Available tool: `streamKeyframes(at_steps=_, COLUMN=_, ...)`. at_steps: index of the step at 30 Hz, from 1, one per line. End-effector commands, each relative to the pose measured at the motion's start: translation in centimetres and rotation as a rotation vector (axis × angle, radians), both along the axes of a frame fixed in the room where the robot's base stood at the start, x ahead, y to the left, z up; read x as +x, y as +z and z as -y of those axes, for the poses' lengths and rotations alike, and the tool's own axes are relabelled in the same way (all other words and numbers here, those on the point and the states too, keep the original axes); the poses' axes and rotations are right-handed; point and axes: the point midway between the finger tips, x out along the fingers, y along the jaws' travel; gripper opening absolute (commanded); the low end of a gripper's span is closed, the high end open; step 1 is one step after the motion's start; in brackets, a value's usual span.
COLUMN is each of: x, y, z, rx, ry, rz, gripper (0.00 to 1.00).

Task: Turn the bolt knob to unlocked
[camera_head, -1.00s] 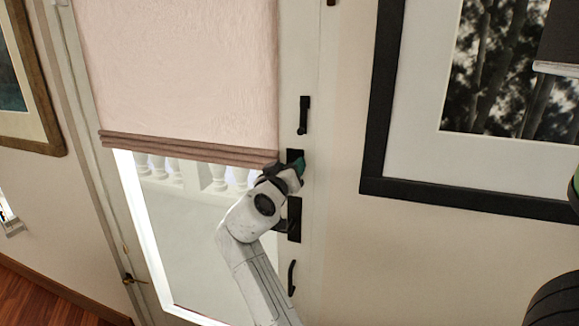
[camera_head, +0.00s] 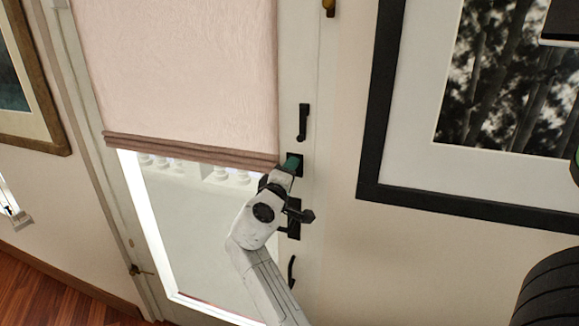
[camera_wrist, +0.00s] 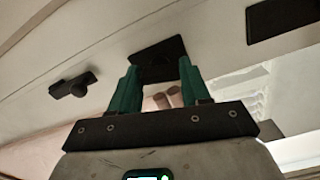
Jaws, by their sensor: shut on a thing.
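The bolt's black plate (camera_head: 299,171) is on the white door stile, just right of the pink blind's bottom edge. My gripper (camera_head: 291,163) is at this plate with its green fingertips against it, coming from below. In the wrist view the same plate (camera_wrist: 160,52) lies right behind my gripper (camera_wrist: 156,78). The fingers stand apart, one on each side of the dark bolt knob (camera_wrist: 153,73), and are shut on it. The knob is mostly hidden in the head view, and its turn angle cannot be read.
A black lever handle (camera_head: 302,213) is on a plate below the bolt, close to my wrist. Black fittings sit above (camera_head: 303,122) and below (camera_head: 291,270) it. The pink blind (camera_head: 180,80) hangs to the left. A black-framed picture (camera_head: 378,120) hangs on the right wall.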

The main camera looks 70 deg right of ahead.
Motion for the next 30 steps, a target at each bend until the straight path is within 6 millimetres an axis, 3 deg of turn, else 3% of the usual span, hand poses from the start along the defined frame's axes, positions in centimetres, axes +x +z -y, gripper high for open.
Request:
streamKeyframes(at_steps=12, x=0.12, y=0.06, z=-0.06, rx=-0.017, ry=0.003, rz=-0.216, gripper=0.16)
streamKeyframes(at_steps=30, x=0.14, y=-0.1, z=-0.07, rx=-0.02, ry=0.004, rz=-0.255, gripper=0.16)
